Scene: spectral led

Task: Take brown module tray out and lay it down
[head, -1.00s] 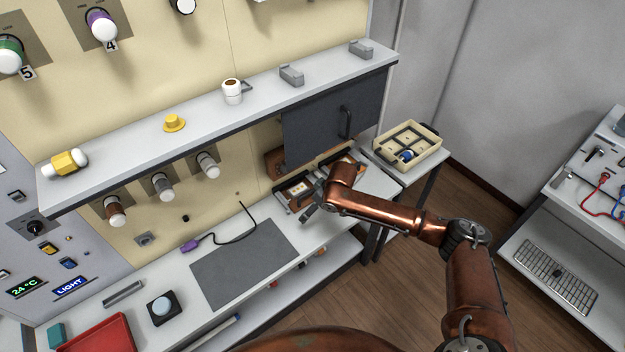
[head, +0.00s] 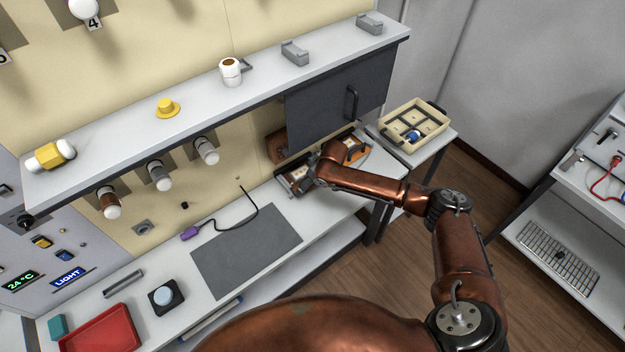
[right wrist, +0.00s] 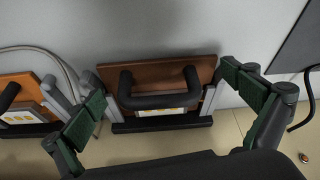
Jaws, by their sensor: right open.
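The brown module tray (right wrist: 170,70) is in the middle of the right wrist view. It has a black bar handle (right wrist: 158,101), a white and yellow label partly behind the handle, and grey guides at its sides. My right gripper (right wrist: 163,88) is open, with one green-padded finger to each side of the tray and handle. In the head view my right gripper (head: 303,182) is at the far end of the bench below the dark cabinet door, and it and the arm hide much of the tray. My left gripper is not in view.
A similar orange-brown tray (right wrist: 38,88) stands beside it. A dark grey mat (head: 245,250) lies bare on the bench, with a purple-ended cable (head: 190,233) at its edge. The shelf (head: 200,98) and dark cabinet door (head: 335,100) overhang. A cream divided box (head: 440,122) stands right.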

